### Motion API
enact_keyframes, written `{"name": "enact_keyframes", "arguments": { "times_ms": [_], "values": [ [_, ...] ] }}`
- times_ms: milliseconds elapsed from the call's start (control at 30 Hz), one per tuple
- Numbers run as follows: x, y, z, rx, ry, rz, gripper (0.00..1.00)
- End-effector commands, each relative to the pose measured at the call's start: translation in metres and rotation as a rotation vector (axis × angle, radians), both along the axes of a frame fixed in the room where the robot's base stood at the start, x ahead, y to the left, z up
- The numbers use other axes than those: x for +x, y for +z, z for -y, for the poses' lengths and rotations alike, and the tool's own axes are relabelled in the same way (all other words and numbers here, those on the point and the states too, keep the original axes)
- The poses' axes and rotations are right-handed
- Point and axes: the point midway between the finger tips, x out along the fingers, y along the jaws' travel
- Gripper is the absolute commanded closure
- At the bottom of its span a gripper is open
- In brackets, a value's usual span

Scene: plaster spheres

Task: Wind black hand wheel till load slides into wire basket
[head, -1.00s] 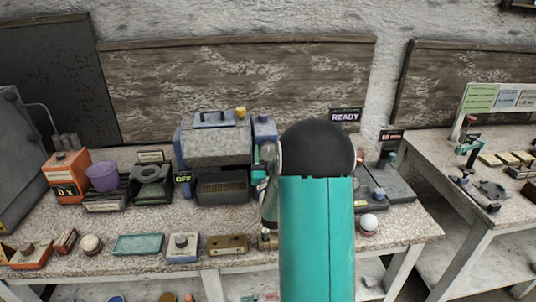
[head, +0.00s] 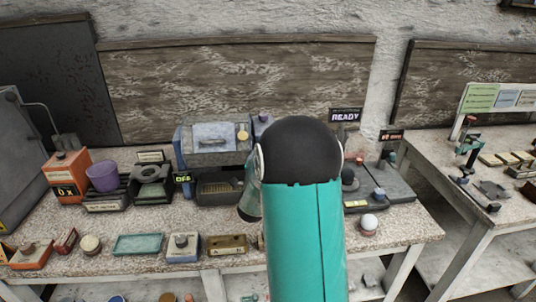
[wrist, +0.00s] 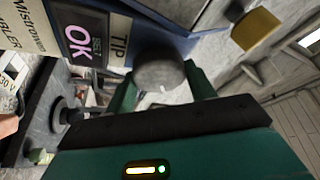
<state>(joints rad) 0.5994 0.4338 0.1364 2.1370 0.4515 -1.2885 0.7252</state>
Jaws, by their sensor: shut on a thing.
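The blue-grey tipping machine (head: 212,140) stands at the back of the bench, its box tilted forward with the handled top facing me. Below its front sits a dark wire basket (head: 220,190); I cannot make out any load in it. In the wrist view my gripper (wrist: 160,82) is shut on the black hand wheel (wrist: 158,68), a dark round shape between the two teal fingers. A label reading TIP (wrist: 121,27) is beside it. In the head view my own arm hides the gripper and the wheel.
Several small items line the front edge, including a teal tray (head: 138,244). A white ball (head: 369,222) sits at right. A READY sign (head: 345,116) is behind.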

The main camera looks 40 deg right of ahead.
Motion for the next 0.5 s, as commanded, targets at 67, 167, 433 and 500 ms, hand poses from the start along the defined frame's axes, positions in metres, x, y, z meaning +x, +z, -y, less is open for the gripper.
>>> {"name": "enact_keyframes", "arguments": {
  "times_ms": [67,167,433,500],
  "values": [
    [-0.0005,0.0009,-0.0009,0.059,0.0,0.042,0.68],
    [-0.0005,0.0005,-0.0009,0.137,-0.001,0.095,0.68],
    [-0.0004,0.0004,-0.0009,0.35,0.0,0.239,0.68],
    [-0.0005,0.0007,-0.001,0.404,0.001,0.277,0.68]
  ]
}}
